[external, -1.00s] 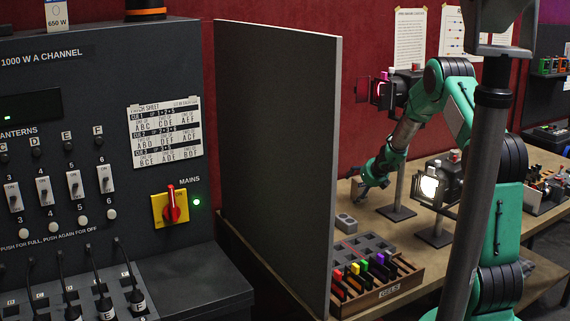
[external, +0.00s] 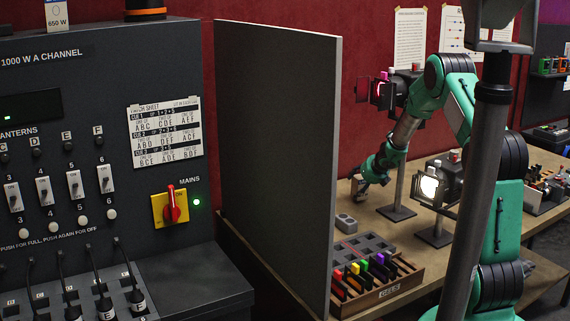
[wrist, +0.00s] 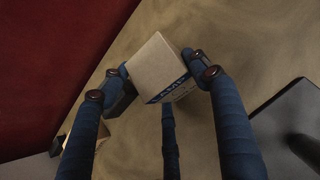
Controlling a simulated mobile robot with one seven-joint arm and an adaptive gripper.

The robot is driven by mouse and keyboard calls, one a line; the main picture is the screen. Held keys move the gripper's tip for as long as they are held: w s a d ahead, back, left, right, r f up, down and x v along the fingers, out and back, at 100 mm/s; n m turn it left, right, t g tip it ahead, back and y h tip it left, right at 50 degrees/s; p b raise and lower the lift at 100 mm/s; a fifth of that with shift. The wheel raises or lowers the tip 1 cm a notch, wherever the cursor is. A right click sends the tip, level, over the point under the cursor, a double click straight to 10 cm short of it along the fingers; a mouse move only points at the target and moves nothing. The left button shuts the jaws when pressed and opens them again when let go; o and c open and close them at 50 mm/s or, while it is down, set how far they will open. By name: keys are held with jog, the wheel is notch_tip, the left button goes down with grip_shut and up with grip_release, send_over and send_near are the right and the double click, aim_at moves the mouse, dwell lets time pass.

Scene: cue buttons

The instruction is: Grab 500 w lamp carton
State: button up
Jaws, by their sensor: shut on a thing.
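My gripper (wrist: 158,88) is shut on a small tan cardboard carton (wrist: 155,66) in the wrist view, with fingers on both sides of it. The carton has a blue band with pale lettering on one side, too small to read for certain. In the external view my gripper (external: 360,190) is low over the back of the wooden bench, right of the grey partition. The carton cannot be made out clearly there.
Another tan item (wrist: 101,133) shows partly behind the left finger. A dark stand base (wrist: 300,112) is at the right of the wrist view. Lamps on stands (external: 430,187), a grey block (external: 346,222) and a gel rack (external: 385,291) are on the bench. A grey partition (external: 275,150) stands left.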

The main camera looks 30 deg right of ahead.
notch_tip(320, 180, up, 3)
jog(key=shift+f+p, duration=0.2)
jog(key=shift+p, duration=0.4)
jog(key=shift+a+f, duration=0.15)
jog(key=shift+a, duration=0.2)
jog(key=s+a+b, duration=0.2)
jog(key=a+b, duration=0.1)
jog(key=a, duration=1.4)
jog(key=shift+s+b, duration=0.4)
jog(key=shift+a, duration=0.1)
